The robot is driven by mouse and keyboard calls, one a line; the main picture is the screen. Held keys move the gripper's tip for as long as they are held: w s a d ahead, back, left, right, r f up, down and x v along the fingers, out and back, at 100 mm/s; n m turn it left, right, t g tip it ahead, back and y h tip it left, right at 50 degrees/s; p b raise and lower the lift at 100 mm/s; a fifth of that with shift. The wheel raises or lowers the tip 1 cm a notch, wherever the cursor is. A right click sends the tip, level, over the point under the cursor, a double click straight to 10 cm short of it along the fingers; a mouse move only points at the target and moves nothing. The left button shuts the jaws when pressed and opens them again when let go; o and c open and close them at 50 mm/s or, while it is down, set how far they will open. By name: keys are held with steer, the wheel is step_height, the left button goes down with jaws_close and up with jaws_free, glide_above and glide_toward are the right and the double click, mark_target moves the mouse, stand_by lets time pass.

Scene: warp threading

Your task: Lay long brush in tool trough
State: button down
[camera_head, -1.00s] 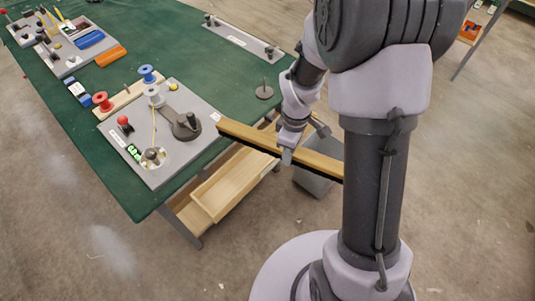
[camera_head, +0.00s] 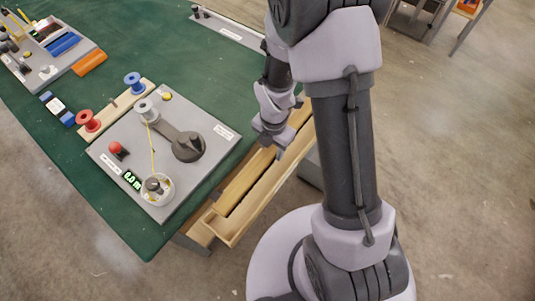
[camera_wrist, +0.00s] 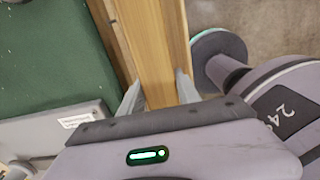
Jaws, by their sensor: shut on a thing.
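The long brush (camera_head: 244,181) is a light wooden bar with a dark bristle strip along its lower side. My gripper (camera_head: 272,150) is shut on it, and its two fingers (camera_wrist: 158,92) stand either side of the wooden bar (camera_wrist: 162,50) in the wrist view. The tool trough (camera_head: 264,203) is a long pale wooden tray along the table's near right edge. The brush lies lengthwise along the trough, over or inside it. I cannot tell whether it touches the trough floor. My arm hides the far end of both.
The green table (camera_head: 190,60) holds a grey board (camera_head: 140,180) with a dark knob and a small cup beside the trough. Red and blue spools (camera_head: 132,82) stand on a wooden strip behind it. A grey bin (camera_head: 310,170) stands right of the trough, partly hidden.

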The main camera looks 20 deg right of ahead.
mark_target(272, 170)
steer(key=f+b, duration=0.1)
steer(key=f, duration=0.2)
steer(key=f+b, duration=0.2)
steer(key=f, duration=0.1)
steer(key=f+b, duration=0.1)
steer(key=f, duration=0.3)
steer(key=shift+s, duration=0.3)
steer(key=c, duration=1.2)
jaws_free()
steer(key=shift+o, duration=0.3)
steer(key=shift+r, duration=0.1)
